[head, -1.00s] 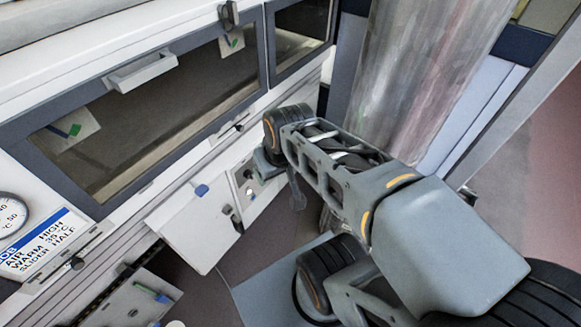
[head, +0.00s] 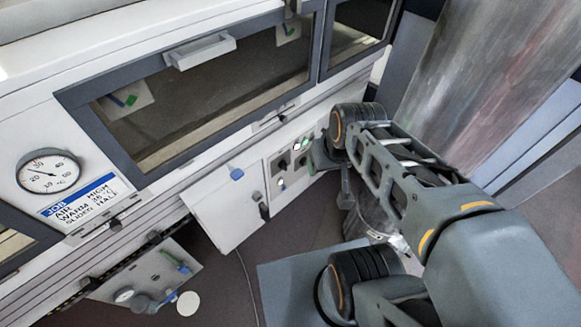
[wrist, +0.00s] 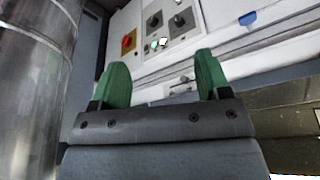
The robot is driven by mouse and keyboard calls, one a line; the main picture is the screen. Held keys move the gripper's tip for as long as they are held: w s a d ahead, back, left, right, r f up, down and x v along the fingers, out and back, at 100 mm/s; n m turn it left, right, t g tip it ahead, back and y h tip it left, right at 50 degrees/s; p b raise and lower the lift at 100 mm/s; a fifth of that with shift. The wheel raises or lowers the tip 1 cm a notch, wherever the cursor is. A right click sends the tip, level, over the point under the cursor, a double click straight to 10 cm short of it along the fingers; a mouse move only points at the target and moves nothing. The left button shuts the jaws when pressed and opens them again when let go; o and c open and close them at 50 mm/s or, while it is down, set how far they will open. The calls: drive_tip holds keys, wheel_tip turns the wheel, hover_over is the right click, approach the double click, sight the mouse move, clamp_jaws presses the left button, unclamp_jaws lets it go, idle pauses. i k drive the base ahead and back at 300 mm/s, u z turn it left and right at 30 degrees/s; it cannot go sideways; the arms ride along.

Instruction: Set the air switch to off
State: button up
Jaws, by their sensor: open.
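The control panel (head: 290,172) is a light grey plate on the machine's lower front. It carries dark knobs (head: 283,163), small lit lamps (head: 297,146) and other small controls. In the wrist view the panel shows two dark knobs (wrist: 153,20) (wrist: 179,21), a red knob on yellow (wrist: 128,42) and pale green and white lamps (wrist: 158,43). Labels are too small to read, so I cannot tell which knob is the air switch. My gripper (wrist: 159,62) is open and empty, its green fingers pointing toward the panel, apart from it. In the head view my arm partly hides it.
A job card (head: 85,205) reads air high, warm 35 °C, slider half. A dial gauge (head: 48,174) is above it. A large metal cylinder (wrist: 35,80) stands close beside my gripper.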

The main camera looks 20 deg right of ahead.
sight(282, 165)
drive_tip(key=z, duration=0.05)
drive_tip(key=k, duration=0.5)
drive_tip(key=u, duration=1.75)
drive_tip(key=i, duration=1.1)
drive_tip(key=z, duration=2.15)
